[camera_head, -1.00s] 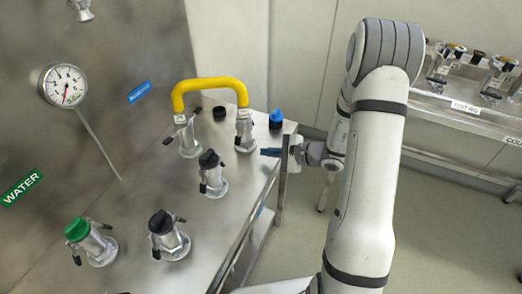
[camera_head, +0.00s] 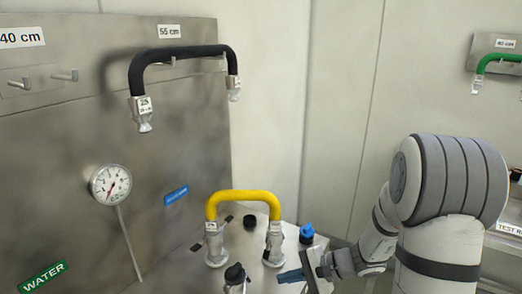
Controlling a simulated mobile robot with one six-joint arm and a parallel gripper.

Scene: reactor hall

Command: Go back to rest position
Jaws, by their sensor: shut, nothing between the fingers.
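My gripper (camera_head: 292,275) is at the lower middle, reaching in from the right over the steel bench. Its blue fingers are shut with nothing between them. It is just right of the yellow hose (camera_head: 244,196), which arches between two metal couplings on the bench. A blue cap (camera_head: 307,233) stands just behind the gripper. My arm fills the lower right.
A black hose (camera_head: 182,53) hangs on the steel panel under a 55 cm label. A gauge (camera_head: 110,185) is on the panel at left. A black-capped fitting (camera_head: 235,274) stands near the gripper. A green hose (camera_head: 498,60) hangs far right.

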